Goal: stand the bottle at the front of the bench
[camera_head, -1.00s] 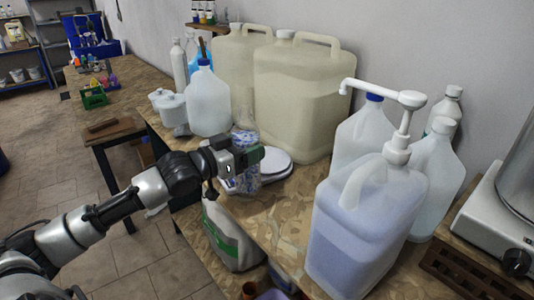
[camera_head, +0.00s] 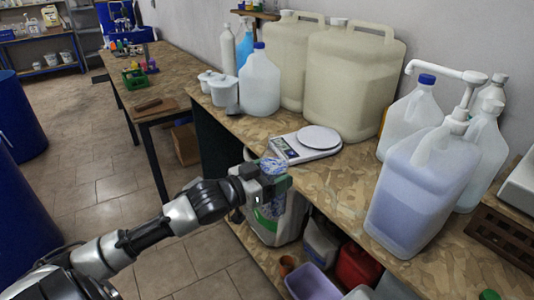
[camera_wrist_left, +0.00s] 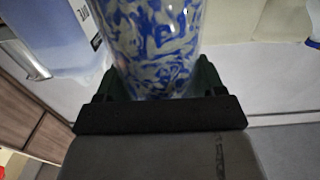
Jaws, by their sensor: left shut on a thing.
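My left gripper (camera_head: 276,182) is shut on a clear bottle (camera_head: 272,167) with a blue-and-white pattern. The gripper and forearm hide much of the bottle in the head view. In the left wrist view the bottle (camera_wrist_left: 152,40) fills the space between the two dark fingers. In the head view the gripper and bottle appear at the bench's front edge, in front of the scale; their exact height over the bench is hard to tell. The wooden bench (camera_head: 335,190) runs from the left back to the right front. My right gripper is not in view.
A scale (camera_head: 305,146) with a round white pan stands behind the bottle. A large jug with a pump (camera_head: 415,195) stands to the right, big beige canisters (camera_head: 350,85) behind. Bare bench lies between scale and pump jug.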

